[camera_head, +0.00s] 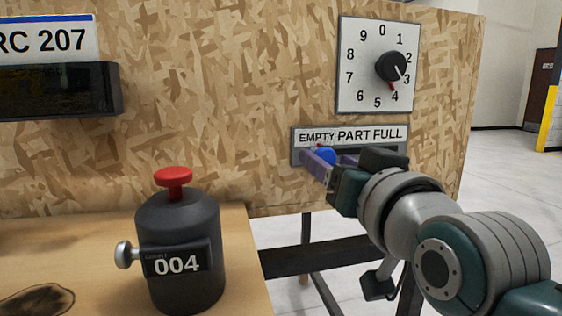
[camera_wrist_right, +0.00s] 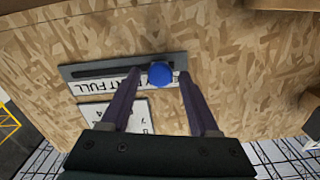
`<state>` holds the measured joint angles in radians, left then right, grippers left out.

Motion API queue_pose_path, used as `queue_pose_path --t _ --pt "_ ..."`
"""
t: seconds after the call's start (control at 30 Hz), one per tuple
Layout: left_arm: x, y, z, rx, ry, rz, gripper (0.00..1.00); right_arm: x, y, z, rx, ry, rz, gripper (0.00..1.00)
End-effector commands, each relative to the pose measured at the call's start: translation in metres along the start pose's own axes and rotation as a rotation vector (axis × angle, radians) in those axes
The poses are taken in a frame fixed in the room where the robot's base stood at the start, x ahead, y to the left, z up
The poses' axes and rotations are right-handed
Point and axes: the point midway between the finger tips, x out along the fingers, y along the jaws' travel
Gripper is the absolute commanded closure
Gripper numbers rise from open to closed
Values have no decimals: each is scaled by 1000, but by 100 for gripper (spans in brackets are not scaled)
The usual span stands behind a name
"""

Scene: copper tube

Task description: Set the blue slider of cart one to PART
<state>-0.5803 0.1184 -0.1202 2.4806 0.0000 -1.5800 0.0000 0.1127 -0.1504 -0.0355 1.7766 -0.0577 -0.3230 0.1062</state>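The blue slider (camera_head: 326,156) is a round knob on a grey plate (camera_head: 398,160) fixed to the chipboard panel. The plate's label (camera_head: 352,135) reads EMPTY, PART, FULL from left to right. The knob sits below the right part of EMPTY, left of PART. My right gripper (camera_head: 328,161) reaches the plate from the right. In the right wrist view the blue knob (camera_wrist_right: 160,74) lies between the two open fingers (camera_wrist_right: 160,82), with a gap showing on each side. The fingers partly hide the slot and label. My left gripper is not in view.
A numbered dial (camera_head: 378,66) with a black knob is above the plate. A dark canister (camera_head: 180,250) marked 004 with a red top stands on the wooden table (camera_head: 245,265) at lower left. A dark box (camera_head: 60,90) juts from the panel under the RC 207 sign.

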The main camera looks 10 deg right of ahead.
Motion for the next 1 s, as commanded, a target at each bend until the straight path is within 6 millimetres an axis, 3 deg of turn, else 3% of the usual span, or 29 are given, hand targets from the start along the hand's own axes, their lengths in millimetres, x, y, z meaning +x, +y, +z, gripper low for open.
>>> queue_pose_path --t 0.07,0.5,1.0 --pt "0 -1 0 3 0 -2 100 0 0 0 0 0 0 49" --pt "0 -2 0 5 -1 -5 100 0 0 0 0 0 0 98" --pt "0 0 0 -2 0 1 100 0 0 0 0 0 0 100"
